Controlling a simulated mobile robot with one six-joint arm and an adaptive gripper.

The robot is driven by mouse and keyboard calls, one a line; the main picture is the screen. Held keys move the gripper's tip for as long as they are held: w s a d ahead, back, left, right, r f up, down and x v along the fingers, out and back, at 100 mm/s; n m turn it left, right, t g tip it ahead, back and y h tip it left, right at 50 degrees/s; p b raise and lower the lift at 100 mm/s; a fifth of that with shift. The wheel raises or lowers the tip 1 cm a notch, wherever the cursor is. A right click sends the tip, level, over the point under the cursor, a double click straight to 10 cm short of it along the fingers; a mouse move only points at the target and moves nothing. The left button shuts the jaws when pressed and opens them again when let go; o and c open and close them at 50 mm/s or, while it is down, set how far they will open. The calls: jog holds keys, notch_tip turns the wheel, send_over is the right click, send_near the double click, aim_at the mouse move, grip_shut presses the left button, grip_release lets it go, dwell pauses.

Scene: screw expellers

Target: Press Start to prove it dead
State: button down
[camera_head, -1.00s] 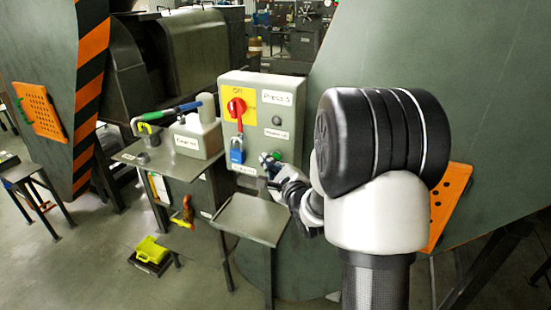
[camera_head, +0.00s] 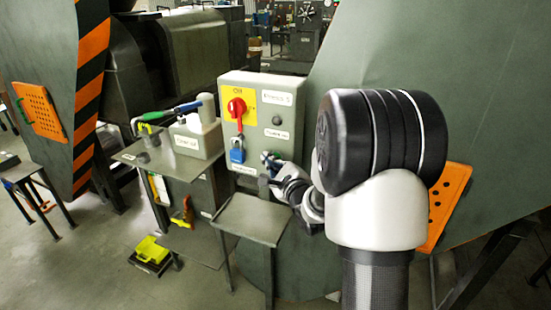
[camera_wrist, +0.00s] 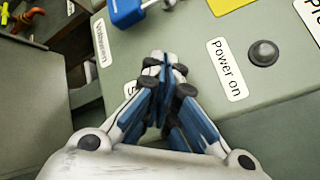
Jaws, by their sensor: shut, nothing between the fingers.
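The padlock also shows at the top of the wrist view (camera_wrist: 126,10). My gripper (camera_wrist: 166,62) is shut and empty, its tips at the panel face beside a label starting with "S" (camera_wrist: 131,90). The fingers hide the Start button, so I cannot tell whether they touch it. In the head view my gripper (camera_head: 270,163) is at the box's lower right.
A dark round lamp (camera_wrist: 263,53) sits beside the "Power on" label (camera_wrist: 227,69). A small metal stand (camera_head: 250,220) is below the box. A pale tester unit (camera_head: 197,140) with leads stands left of it. A large green machine wall rises behind my arm.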

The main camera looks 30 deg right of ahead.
jog(key=shift+d, duration=0.1)
dwell(0.4)
jog(key=shift+s+a, duration=0.3)
jog(key=shift+a, duration=0.15)
jog(key=s+a, duration=0.2)
jog(key=s+a+b, duration=0.1)
jog(key=a, duration=0.1)
jog(key=shift+s+a, duration=0.35)
dwell(1.0)
